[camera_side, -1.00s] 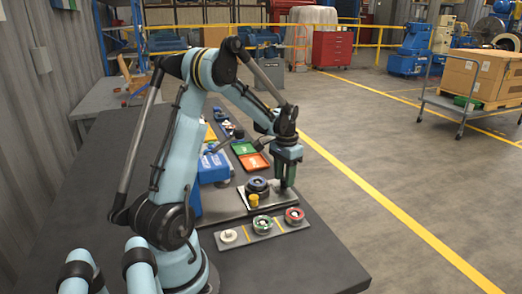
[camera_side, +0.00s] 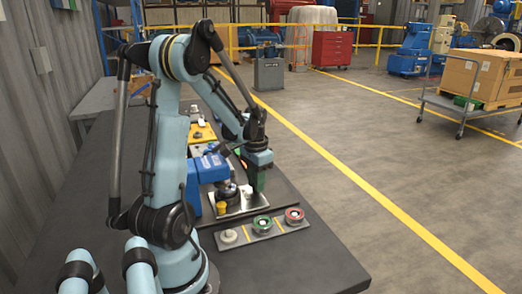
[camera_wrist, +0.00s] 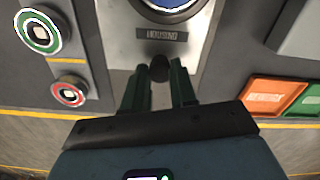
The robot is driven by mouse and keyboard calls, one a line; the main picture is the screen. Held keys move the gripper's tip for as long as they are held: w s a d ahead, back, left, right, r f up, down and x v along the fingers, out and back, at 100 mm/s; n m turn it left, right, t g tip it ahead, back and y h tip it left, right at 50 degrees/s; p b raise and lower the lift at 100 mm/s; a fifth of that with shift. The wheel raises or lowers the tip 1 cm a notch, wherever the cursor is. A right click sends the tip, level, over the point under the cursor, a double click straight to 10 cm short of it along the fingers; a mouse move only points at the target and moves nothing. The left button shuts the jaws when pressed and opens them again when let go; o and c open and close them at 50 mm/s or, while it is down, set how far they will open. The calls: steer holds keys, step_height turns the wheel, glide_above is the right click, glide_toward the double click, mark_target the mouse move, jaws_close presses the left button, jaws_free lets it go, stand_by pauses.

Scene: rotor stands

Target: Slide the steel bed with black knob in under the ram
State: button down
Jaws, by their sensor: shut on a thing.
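The steel bed (camera_side: 250,206) is a bright metal plate low in front of the blue press (camera_side: 208,168). It also shows in the wrist view (camera_wrist: 115,35), with a dark label plate near its edge. The black knob (camera_wrist: 159,68) is at that edge, between my gripper's fingers. My gripper (camera_wrist: 160,88) is shut on the knob; in the side view my gripper (camera_side: 261,184) points down at the bed's right end. A dark round part (camera_side: 228,191) sits on the bed beside the press. The ram's lower end is hidden behind my arm.
A grey strip in front holds a white part (camera_side: 229,236), a green-ringed part (camera_side: 262,223) and a red-ringed part (camera_side: 295,214). A yellow cylinder (camera_side: 221,208) is near the bed's left end. An orange tray (camera_wrist: 272,97) and a green tray (camera_wrist: 308,99) lie beside the bed.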

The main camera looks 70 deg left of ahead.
steer(key=shift+s, duration=1.05)
steer(key=c, duration=0.9)
jaws_free()
steer(key=shift+w, duration=0.1)
step_height(320, 180, up, 12)
steer(key=w+d+f+m+t, duration=0.1)
steer(key=w+d+t, duration=0.1)
steer(key=d, duration=1.1)
steer(key=w+d+m+t, duration=0.2)
steer(key=d+t, duration=0.3)
steer(key=d, duration=0.8)
steer(key=shift+w+f, duration=0.35)
steer(key=shift+w, duration=0.5)
